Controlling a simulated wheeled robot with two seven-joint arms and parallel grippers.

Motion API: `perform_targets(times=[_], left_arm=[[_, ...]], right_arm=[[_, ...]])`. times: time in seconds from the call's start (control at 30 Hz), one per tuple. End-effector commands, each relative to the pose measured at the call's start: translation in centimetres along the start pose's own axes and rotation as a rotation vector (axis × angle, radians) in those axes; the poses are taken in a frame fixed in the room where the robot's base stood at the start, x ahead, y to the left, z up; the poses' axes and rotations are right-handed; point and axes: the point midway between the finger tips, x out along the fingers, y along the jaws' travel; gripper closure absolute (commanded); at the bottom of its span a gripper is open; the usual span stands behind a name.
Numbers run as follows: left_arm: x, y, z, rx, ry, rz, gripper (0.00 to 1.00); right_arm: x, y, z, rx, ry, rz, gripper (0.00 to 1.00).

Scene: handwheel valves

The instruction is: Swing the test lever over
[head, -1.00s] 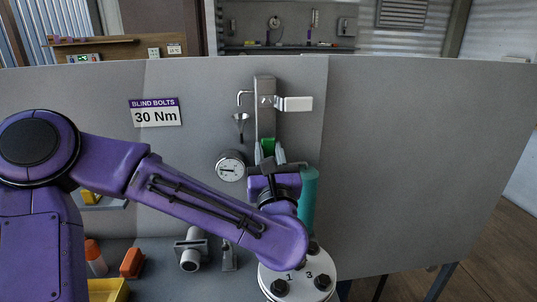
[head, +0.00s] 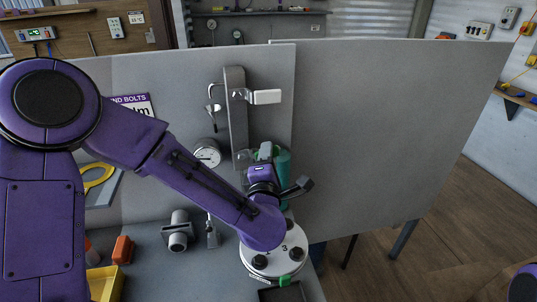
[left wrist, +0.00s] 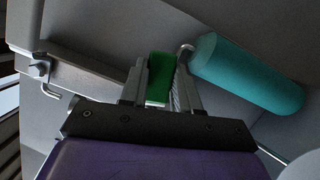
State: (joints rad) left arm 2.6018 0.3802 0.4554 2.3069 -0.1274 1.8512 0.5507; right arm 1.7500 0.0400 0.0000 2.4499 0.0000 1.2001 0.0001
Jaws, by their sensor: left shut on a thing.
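My left gripper (head: 264,154) is in front of the lower part of the grey upright post (head: 237,110) at the panel. In the left wrist view, my left gripper (left wrist: 162,85) is shut on a green grip (left wrist: 160,78), which sits between its two fingers. I take this grip to be the test lever's handle; the rest of the lever is hidden. In the head view the gripper and wrist cover most of it. A teal cylinder (left wrist: 245,75) lies close beside the fingers; it also shows behind my wrist in the head view (head: 284,165).
A round gauge (head: 207,153) and a small funnel (head: 211,110) are left of the post, and a silver bracket (head: 264,97) is on its upper right. A yellow bin (head: 104,283) is at lower left. The right panel is bare.

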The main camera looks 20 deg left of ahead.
Motion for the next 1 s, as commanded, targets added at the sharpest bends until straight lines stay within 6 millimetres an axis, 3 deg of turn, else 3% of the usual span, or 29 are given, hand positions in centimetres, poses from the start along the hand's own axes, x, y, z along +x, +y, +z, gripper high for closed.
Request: perform_targets(times=[0.03,0.17,0.2,0.23,0.27,0.57,1.0], left_arm=[[0.0,0.0,0.1,0.064,0.0,-0.022,0.91],[-0.1,-1.0,-0.1,0.228,0.0,-0.074,0.91],[-0.1,-1.5,-0.2,0.216,0.001,-0.069,0.56],[-0.1,-1.5,-0.2,0.213,0.001,-0.068,0.46],[-0.1,-1.5,-0.2,0.212,0.001,-0.068,0.44],[-0.3,-1.4,-0.1,0.206,0.0,-0.065,0.44],[-5.1,-1.4,1.5,0.205,-0.002,-0.063,0.44]], right_arm=[[-1.1,0.1,-0.5,0.0,0.0,0.0,0.57],[-2.4,0.2,-1.0,0.0,0.0,0.0,0.57],[-1.7,0.1,-0.7,0.0,0.0,0.0,0.57],[-1.6,0.1,-0.7,0.0,0.0,0.0,0.57],[-1.6,0.1,-0.7,0.0,0.0,0.0,0.57],[-1.6,0.1,-0.6,0.0,0.0,0.0,0.57],[-1.1,0.1,-0.4,0.0,0.0,0.0,0.57]])
